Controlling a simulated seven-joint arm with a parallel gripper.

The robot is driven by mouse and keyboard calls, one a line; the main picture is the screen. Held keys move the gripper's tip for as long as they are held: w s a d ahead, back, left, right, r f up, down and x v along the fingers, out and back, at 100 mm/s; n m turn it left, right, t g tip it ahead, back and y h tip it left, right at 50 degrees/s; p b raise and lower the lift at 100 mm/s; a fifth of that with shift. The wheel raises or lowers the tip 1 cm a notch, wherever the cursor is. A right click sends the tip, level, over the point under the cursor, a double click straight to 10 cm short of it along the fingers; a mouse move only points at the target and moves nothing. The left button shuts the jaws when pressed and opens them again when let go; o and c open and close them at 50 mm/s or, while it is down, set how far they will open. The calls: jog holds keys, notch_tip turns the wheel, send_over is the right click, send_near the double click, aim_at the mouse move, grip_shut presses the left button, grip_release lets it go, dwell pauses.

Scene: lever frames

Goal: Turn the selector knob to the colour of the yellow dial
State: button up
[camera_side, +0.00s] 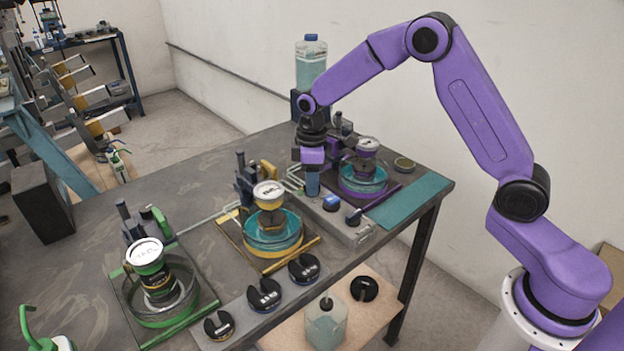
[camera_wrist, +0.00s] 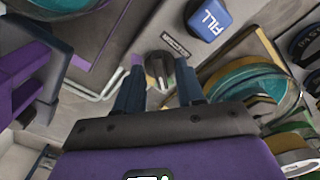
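In the wrist view the dark selector knob (camera_wrist: 160,69) with a pale pointer line sits on a grey panel. My gripper (camera_wrist: 160,72) is open, one finger on each side of the knob with gaps showing; I cannot tell whether they touch it. A purple patch and a yellowish patch show near the fingers. In the side view my gripper (camera_side: 312,190) points down at the panel (camera_side: 347,228) and hides the knob. The yellow dial (camera_side: 268,190) is white-faced and stands on the yellow-edged middle station; its reading is too small to tell.
A blue FILL button (camera_wrist: 207,19) is close to the knob. The purple station (camera_side: 365,180) is right of my gripper, the green station (camera_side: 150,260) far left. Several black slotted weights (camera_side: 265,294) lie along the front.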

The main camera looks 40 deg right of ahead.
grip_shut()
jog(key=shift+m, duration=0.3)
jog(key=m, duration=0.4)
jog(key=shift+m, duration=2.6)
grip_release()
